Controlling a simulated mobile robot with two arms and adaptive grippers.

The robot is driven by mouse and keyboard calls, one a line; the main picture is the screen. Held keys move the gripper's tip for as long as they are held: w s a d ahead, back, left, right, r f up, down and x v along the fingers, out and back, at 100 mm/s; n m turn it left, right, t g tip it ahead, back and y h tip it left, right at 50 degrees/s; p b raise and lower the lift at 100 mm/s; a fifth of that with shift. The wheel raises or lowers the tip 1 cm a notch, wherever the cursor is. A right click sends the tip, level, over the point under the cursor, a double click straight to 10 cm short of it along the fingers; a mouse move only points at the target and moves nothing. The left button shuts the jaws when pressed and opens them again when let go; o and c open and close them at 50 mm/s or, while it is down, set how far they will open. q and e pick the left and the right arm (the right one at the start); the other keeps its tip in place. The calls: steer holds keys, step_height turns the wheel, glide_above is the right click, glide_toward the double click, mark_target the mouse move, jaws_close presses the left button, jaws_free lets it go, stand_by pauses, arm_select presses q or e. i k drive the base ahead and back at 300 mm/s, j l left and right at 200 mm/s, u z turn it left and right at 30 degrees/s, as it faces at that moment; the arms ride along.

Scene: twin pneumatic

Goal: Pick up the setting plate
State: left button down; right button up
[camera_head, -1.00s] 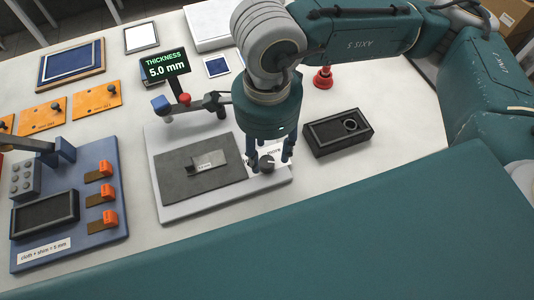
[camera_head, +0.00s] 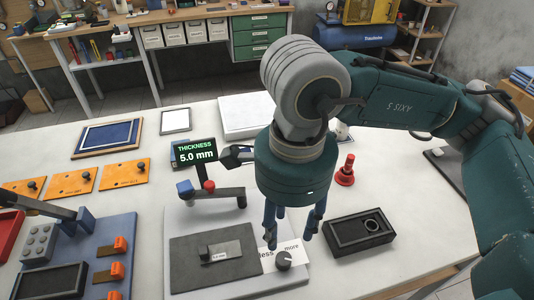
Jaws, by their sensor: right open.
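No label names the setting plate. A small grey plate (camera_head: 226,250) with a black knob and a size label lies on the dark mat of the grey base (camera_head: 185,215). Orange plates with black knobs, one of them here (camera_head: 124,173), lie at the left; I cannot tell which is meant. My right gripper (camera_head: 293,221) points down, open and empty, above the base's right part, behind the less/more dial (camera_head: 284,260) in the picture. It is to the right of the small grey plate and apart from it. My left gripper is not in view.
A screen (camera_head: 194,152) reading 5.0 mm and a jointed arm with a red knob (camera_head: 209,186) stand behind the base. A black tray (camera_head: 358,232) and a red stamp-like piece (camera_head: 346,170) are at right. A blue fixture board (camera_head: 118,238) is at left.

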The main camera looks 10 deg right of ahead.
mark_target(229, 250)
steer(key=k, duration=2)
